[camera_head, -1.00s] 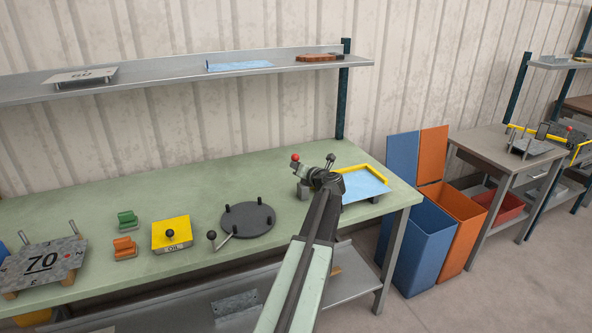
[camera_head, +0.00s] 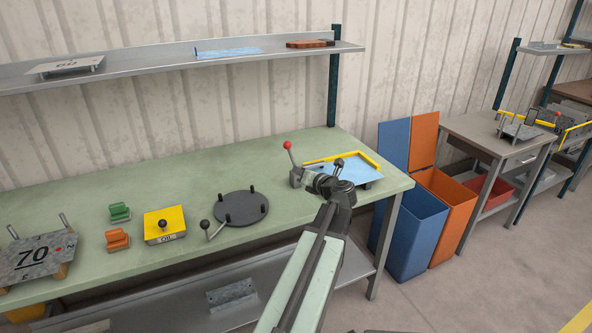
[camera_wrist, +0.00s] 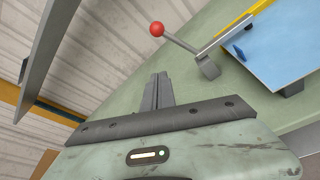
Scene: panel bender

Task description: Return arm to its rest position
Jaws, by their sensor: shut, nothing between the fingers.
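My gripper (camera_head: 310,181) is at the end of my raised arm, over the right part of the green bench (camera_head: 180,187). In the wrist view its two dark fingers (camera_wrist: 158,92) are together with nothing between them. A lever with a red ball (camera_head: 287,145) stands upright beside the gripper in the head view. In the wrist view the red ball (camera_wrist: 157,29) and its grey rod are beyond the fingertips, apart from them. My arm partly hides the bender with the blue sheet (camera_head: 352,174) and yellow edge.
A black round plate (camera_head: 241,208), a yellow oil box (camera_head: 165,225) and green and orange blocks stand on the bench. A shelf (camera_head: 130,75) runs above it. Blue (camera_head: 412,235) and orange (camera_head: 450,215) bins stand to the right. Open floor lies at the lower right.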

